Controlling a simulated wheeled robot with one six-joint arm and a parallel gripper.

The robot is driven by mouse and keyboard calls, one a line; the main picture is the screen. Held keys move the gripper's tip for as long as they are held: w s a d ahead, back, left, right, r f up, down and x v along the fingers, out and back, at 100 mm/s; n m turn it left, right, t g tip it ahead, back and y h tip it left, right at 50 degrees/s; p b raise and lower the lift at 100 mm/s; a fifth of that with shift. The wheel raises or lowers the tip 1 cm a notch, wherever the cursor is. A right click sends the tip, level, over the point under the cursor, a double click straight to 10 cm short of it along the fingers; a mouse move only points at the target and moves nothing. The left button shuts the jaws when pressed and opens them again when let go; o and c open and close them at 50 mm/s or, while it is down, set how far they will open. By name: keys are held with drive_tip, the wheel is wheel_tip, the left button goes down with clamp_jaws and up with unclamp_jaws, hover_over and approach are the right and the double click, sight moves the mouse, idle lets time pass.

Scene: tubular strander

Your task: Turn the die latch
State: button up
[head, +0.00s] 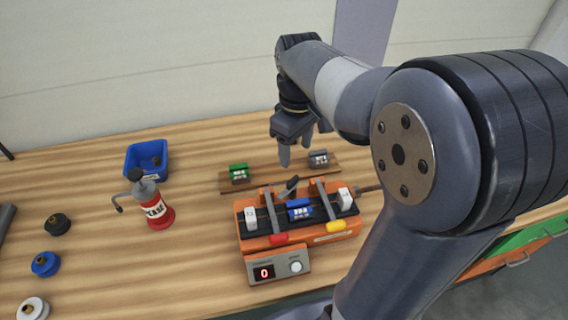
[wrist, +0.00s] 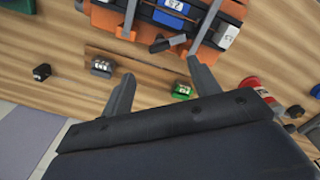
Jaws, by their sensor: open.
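The orange strander (head: 344,232) stands on the wooden table, with a blue die block (head: 299,208) seated in its middle. A dark lever, which looks like the die latch (head: 290,187), sticks up at a slant behind the blue block. The lever also shows in the wrist view (wrist: 168,43), just beyond my fingertips. My gripper (head: 284,160) is above and behind the strander, pointing down. In the wrist view my gripper (wrist: 160,68) has its two fingers apart with nothing between them. The lever is apart from both fingers.
A wooden rack (head: 221,185) behind the strander bears a green block (head: 238,173) and a grey block (head: 319,159). A red grease can (head: 157,212) and a blue bin (head: 147,160) stand left. A control box (head: 279,266) showing 0 sits in front. Bare table lies between.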

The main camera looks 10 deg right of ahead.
sight(293, 179)
drive_tip(key=f, duration=1)
drive_tip(key=shift+w+a+f+p, duration=0.1)
drive_tip(key=shift+w+f+p, duration=0.2)
drive_tip(key=shift+w+f, duration=0.1)
drive_tip(key=shift+c, duration=0.4)
drive_tip(key=c, duration=0.9)
